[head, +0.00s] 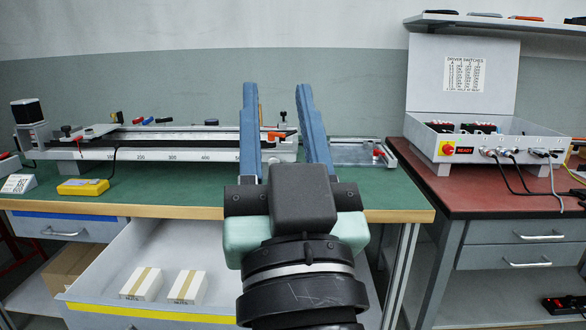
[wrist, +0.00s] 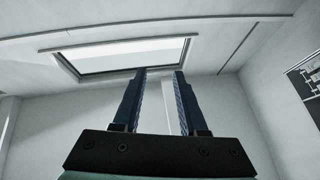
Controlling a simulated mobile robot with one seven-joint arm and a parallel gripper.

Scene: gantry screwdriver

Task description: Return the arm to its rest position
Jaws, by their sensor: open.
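My gripper (head: 276,98) rises in the middle of the head view with its two blue fingers apart and nothing between them. It points upward, in front of the green-topped bench. In the wrist view my gripper (wrist: 160,75) is also open and empty, facing the ceiling and a bright skylight (wrist: 130,57). No object touches the fingers. The gripper and fingers hide part of the bench and the gantry rail (head: 190,152) behind them.
An open drawer (head: 105,262) with two small white boxes juts out at lower left. The green bench (head: 200,195) carries the gantry and a yellow box (head: 83,187). A red-topped bench (head: 470,190) at right holds the control box (head: 505,146). A shelf (head: 500,24) hangs upper right.

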